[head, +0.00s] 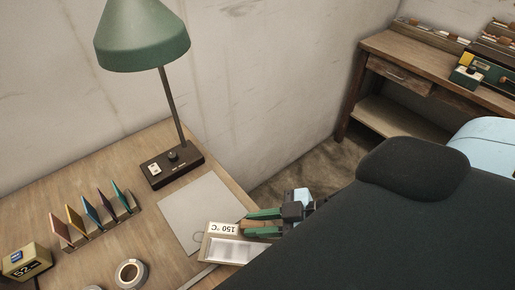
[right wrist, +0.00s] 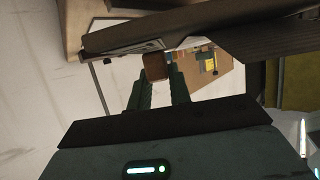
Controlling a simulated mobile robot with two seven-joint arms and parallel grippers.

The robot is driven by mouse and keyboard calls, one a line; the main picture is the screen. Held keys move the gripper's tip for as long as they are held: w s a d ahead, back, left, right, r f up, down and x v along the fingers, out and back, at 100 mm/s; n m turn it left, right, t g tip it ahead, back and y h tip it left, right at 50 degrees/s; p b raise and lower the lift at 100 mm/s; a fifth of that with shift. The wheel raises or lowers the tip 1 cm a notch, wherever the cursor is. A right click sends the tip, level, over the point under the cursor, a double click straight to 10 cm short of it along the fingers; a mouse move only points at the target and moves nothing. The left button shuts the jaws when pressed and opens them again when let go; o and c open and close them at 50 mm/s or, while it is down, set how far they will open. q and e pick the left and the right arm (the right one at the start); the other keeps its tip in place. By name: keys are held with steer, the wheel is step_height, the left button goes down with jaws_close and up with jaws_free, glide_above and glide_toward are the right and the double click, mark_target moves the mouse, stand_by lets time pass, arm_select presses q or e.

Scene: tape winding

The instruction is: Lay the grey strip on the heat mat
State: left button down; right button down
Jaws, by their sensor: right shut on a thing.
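A flat grey sheet (head: 196,208), which looks like the heat mat, lies on the desk below the lamp. My right gripper (head: 248,224) is shut on the brown wooden handle of a shallow frame (head: 208,248) labelled 150 °C. The frame holds a pale panel and overlaps the near right corner of the sheet. I cannot tell whether it touches. In the right wrist view, the brown handle (right wrist: 156,67) shows between the fingers, beside the frame's dark underside. I cannot clearly make out the grey strip. My left gripper is not in view.
A green lamp (head: 145,35) stands on a dark base (head: 172,167) behind the sheet. A wooden side desk (head: 395,62) stands far right.

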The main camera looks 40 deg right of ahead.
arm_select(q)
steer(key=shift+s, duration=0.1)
